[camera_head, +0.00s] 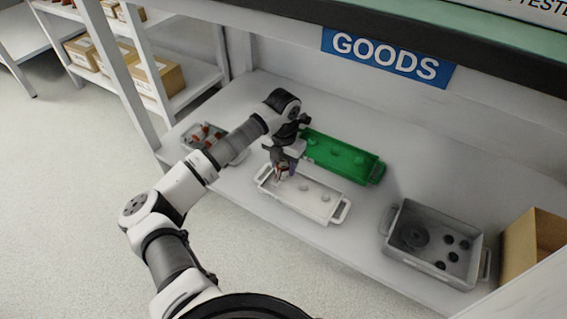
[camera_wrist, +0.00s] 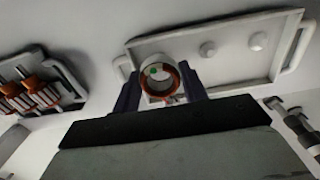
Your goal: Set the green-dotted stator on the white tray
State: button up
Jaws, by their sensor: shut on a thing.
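My gripper (camera_wrist: 161,95) is shut on a ring-shaped stator (camera_wrist: 172,72) with copper-orange windings. A green dot shows on the stator's inner face in the wrist view. In the head view my gripper (camera_head: 281,172) and the stator are over the left end of the white tray (camera_head: 326,216). The white tray (camera_wrist: 222,74) also shows behind the stator in the wrist view, with two round pegs to the right of the stator. Whether the stator touches the tray cannot be told, as my fingers and the stator cover that end.
A green tray (camera_head: 345,169) lies just behind the white tray. A grey bin (camera_head: 238,159) with orange-and-metal parts stands to the left, partly behind my arm. A grey bin (camera_head: 391,239) with dark round parts stands to the right, beside a cardboard box (camera_head: 530,240).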

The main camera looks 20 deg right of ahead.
jog(key=shift+f, duration=0.15)
jog(key=shift+f+b, duration=0.55)
jog(key=shift+f, duration=0.25)
jog(key=shift+f, duration=0.3)
dwell(0.3)
jog(key=o, duration=0.9)
jog(key=shift+r, duration=0.1)
jog(key=shift+r+p, duration=1.75)
jog(key=shift+r, duration=0.65)
